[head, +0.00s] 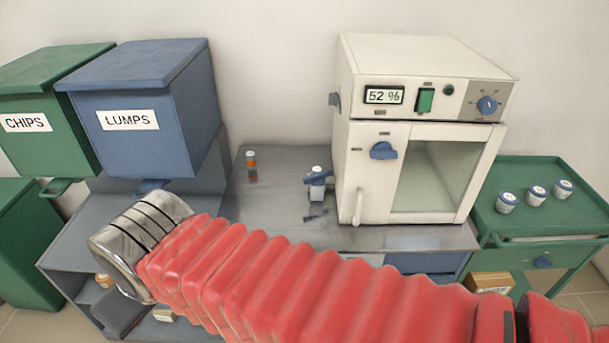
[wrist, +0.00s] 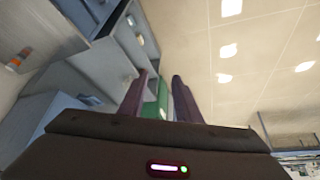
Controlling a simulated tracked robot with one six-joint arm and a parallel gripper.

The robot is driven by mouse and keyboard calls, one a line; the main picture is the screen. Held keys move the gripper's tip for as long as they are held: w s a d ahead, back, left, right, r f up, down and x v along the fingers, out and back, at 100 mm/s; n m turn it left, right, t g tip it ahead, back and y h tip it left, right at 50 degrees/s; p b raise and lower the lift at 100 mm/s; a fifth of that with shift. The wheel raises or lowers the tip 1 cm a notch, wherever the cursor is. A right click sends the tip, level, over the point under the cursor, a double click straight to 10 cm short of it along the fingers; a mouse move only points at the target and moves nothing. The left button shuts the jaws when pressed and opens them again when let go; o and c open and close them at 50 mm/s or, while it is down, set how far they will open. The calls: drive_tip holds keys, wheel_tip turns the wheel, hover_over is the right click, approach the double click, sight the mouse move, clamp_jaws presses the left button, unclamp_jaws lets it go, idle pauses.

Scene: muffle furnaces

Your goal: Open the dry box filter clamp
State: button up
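The dry box (head: 420,130) is the white cabinet on the bench in the head view. It has a 52 % display, a glass door window and a blue latch (head: 383,150) on the front. A small white fitting with a blue lever (head: 318,178) stands at its lower left side; I cannot tell if this is the filter clamp. A blue-grey knob (head: 334,99) sits on the box's upper left side. My arm crosses the front, its chrome end at left, away from the box. My gripper (wrist: 158,90) has its fingers apart and empty in the wrist view, pointing at background.
Blue LUMPS bin (head: 140,110) and green CHIPS bin (head: 45,110) stand at left. A small orange bottle (head: 251,165) is on the metal bench (head: 270,205). A green cart (head: 560,215) with several lidded jars is at right. The bench between bottle and fitting is clear.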

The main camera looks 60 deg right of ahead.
drive_tip(key=w+d+n+g+h, duration=0.2)
drive_tip(key=w+d+n+h, duration=0.15)
drive_tip(key=d, duration=0.75)
drive_tip(key=w+d+n+g+h, duration=0.25)
drive_tip(key=w+d, duration=0.25)
drive_tip(key=d, duration=0.7)
drive_tip(key=n+g+h, duration=0.1)
drive_tip(key=n+g, duration=0.4)
drive_tip(key=g, duration=0.1)
approach(311, 176)
drive_tip(key=v, duration=0.5)
drive_tip(key=shift+a, duration=0.4)
drive_tip(key=x, duration=1.3)
drive_tip(key=shift+s+d+f, duration=0.1)
drive_tip(key=shift+s+d, duration=0.05)
drive_tip(key=shift+d, duration=0.3)
drive_tip(key=shift+c, duration=0.5)
